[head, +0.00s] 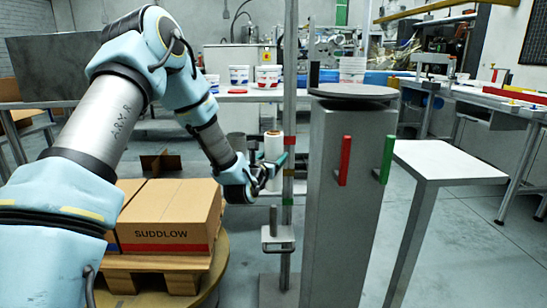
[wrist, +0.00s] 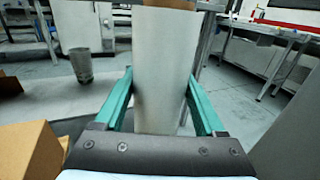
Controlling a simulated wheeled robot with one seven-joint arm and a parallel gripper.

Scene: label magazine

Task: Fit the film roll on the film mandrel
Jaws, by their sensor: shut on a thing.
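The film roll (head: 273,146) is a white upright cylinder with a brown core end at its top. My gripper (head: 271,172) is shut on it, and the roll stands upright between the fingers. In the wrist view the roll (wrist: 165,70) fills the space between the green fingers of my gripper (wrist: 160,78). The film mandrel appears to be the short upright peg (head: 273,219) on a grey metal carriage (head: 278,240) on the mast. In the head view the roll is above the peg, with a clear gap. The wrist view does not show the peg.
The vertical mast (head: 288,100) stands just right of the roll. A grey column (head: 345,210) with red and green handles stands further right. Cartons (head: 175,215) sit on a wooden pallet (head: 155,263) at left, below my arm. A white-topped table (head: 445,160) is at right.

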